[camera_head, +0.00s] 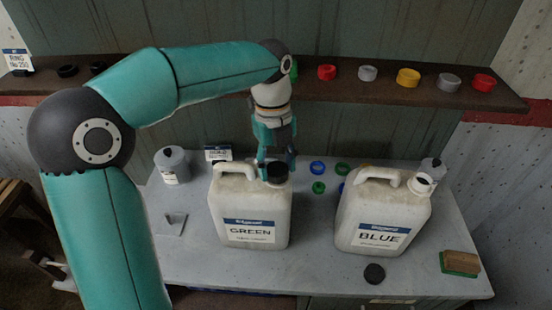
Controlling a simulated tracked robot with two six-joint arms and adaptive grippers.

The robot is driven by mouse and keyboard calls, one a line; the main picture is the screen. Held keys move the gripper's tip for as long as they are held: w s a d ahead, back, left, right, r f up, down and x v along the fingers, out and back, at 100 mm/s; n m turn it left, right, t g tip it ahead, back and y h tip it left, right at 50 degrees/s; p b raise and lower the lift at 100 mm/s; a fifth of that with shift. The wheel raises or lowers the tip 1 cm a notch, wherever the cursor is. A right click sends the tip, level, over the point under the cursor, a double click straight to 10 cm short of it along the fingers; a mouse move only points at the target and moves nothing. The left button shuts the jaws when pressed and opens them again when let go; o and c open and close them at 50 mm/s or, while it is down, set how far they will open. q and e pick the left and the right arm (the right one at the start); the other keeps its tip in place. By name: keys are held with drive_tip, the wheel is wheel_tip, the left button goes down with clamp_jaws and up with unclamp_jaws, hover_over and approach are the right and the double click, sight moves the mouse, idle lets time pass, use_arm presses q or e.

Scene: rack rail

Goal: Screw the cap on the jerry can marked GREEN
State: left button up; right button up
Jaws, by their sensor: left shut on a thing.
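The jerry can marked GREEN (248,213) stands upright on the grey bench, its label facing me. My left gripper (276,164) points down over the can's neck at its top right. It is shut on a black cap (278,172), which sits at the neck. Whether the cap is threaded or just resting there I cannot tell. A second black cap (374,273) lies loose on the bench in front of the jerry can marked BLUE (382,217). BLUE's white neck (424,183) shows no cap. My right gripper is not in view.
A shelf (340,90) behind carries red, grey and yellow caps. Blue and green rings (318,168) lie between the cans. The bench's front middle (310,265) is clear.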

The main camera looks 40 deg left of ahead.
use_arm(q)
drive_tip(key=m, duration=0.1)
drive_tip(key=m+p, duration=0.1)
drive_tip(key=m, duration=0.2)
drive_tip(key=shift+s+r+p, duration=0.2)
drive_tip(key=shift+s+p, duration=0.05)
drive_tip(key=shift+p, duration=0.05)
drive_tip(key=shift+f+m+y, duration=0.1)
drive_tip(key=shift+m+y, duration=0.2)
drive_tip(key=shift+m, duration=0.8)
drive_tip(key=shift+w, duration=0.1)
drive_tip(key=o, duration=0.9)
